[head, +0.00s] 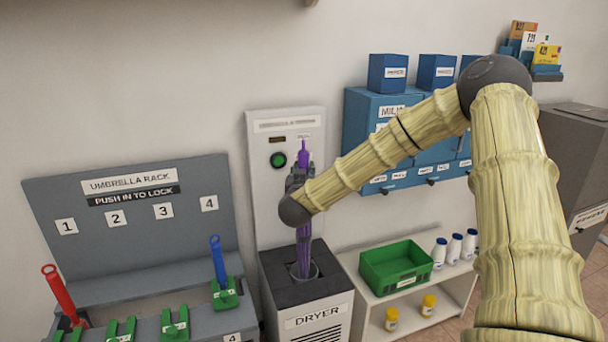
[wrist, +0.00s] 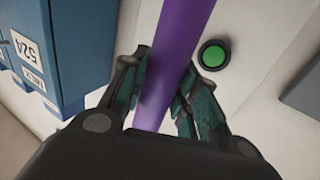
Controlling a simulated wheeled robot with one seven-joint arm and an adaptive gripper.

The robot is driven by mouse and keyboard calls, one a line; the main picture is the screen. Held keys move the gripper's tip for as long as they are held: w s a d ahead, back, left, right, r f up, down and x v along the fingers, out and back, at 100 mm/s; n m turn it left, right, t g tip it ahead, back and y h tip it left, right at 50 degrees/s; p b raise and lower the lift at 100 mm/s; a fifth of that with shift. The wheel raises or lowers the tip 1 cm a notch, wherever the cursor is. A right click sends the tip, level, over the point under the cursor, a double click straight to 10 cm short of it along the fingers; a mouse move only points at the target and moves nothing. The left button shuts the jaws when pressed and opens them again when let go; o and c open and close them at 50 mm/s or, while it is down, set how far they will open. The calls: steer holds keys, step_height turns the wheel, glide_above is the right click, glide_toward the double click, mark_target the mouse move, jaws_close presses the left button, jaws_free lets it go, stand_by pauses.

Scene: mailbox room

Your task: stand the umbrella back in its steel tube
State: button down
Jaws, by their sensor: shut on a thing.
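A purple umbrella (head: 304,245) stands upright with its lower end inside the round steel tube (head: 312,272) in the top of the dryer. My gripper (head: 297,178) is shut around the umbrella's upper part, below its purple handle tip. In the wrist view the purple shaft (wrist: 178,50) runs between the two fingers of my gripper (wrist: 165,95), which press on it from both sides. The umbrella's bottom end is hidden inside the dryer opening.
The dryer (head: 318,322) has a green button (head: 278,160) on its back panel. Left is an umbrella rack (head: 135,245) with a red umbrella (head: 62,292) and a blue umbrella (head: 218,260). Right are blue mailboxes (head: 365,125) and a shelf with a green crate (head: 395,290).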

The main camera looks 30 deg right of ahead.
mark_target(303, 141)
steer(key=shift+r+p, duration=0.45)
steer(key=shift+r, duration=0.5)
step_height(303, 141, up, 11)
steer(key=p, duration=0.8)
steer(key=shift+a, duration=0.1)
steer(key=shift+f, duration=0.1)
